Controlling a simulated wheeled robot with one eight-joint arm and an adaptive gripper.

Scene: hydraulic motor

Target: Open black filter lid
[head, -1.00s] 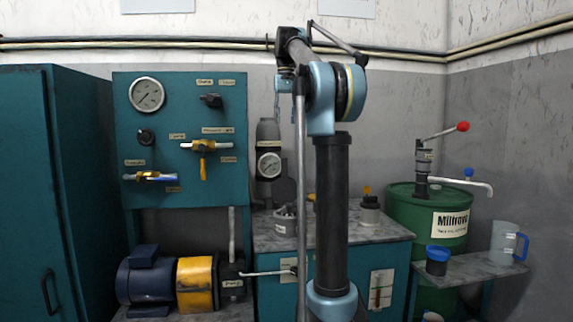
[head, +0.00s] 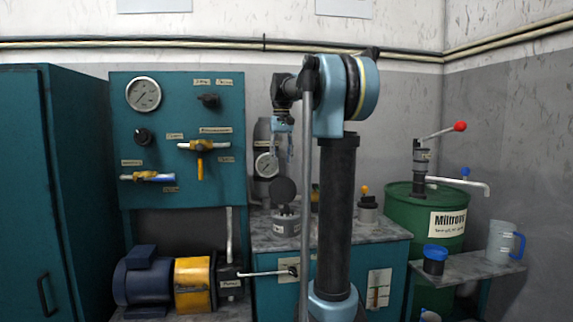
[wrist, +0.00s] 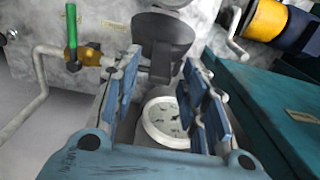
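A pale filter pot (head: 286,224) stands on the grey worktop in the head view. A dark round lid (head: 283,190) stands raised above it, its flat face towards me. My gripper (head: 284,150) hangs above the lid in front of the gauge, apparently apart from it. In the wrist view my gripper (wrist: 162,95) has its two blue-padded fingers spread, with nothing held between them. A dark rounded part (wrist: 162,28) shows beyond the fingertips; I cannot tell if it is the lid. A white gauge (wrist: 167,122) shows between the fingers.
The gauge (head: 266,165) on its grey cylinder is close behind my gripper. A teal valve panel (head: 222,110) stands to the left. A small dark pot with a yellow knob (head: 367,208) stands on the worktop (head: 345,230) to the right. A green drum (head: 400,215) is farther right.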

